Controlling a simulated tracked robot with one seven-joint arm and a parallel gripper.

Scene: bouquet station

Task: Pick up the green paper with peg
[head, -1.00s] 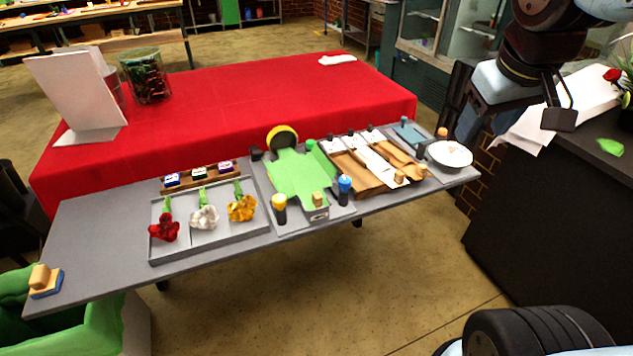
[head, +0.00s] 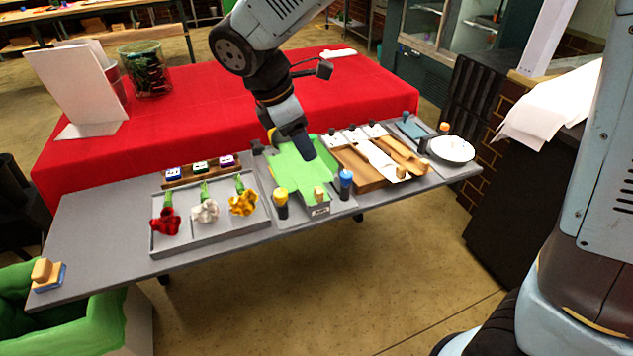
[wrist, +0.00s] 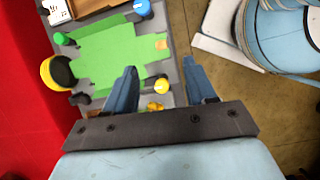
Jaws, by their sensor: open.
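The green paper (head: 293,181) lies flat on a grey tray at the middle of the table. It also shows in the wrist view (wrist: 112,52). A small tan wooden peg (head: 319,194) stands at the paper's front edge, and it shows in the wrist view (wrist: 161,44). My gripper (head: 303,150) reaches down over the back part of the paper in the head view and hides some of it. In the wrist view my gripper (wrist: 160,66) has its two fingers apart with nothing between them. The peg lies ahead of the gap, beyond the fingertips.
A yellow-topped post (head: 280,203) and a blue-topped post (head: 345,184) flank the paper's front. A yellow round piece stands behind it, partly hidden. A flower tray (head: 180,245) lies left, brown papers (head: 362,178) right.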

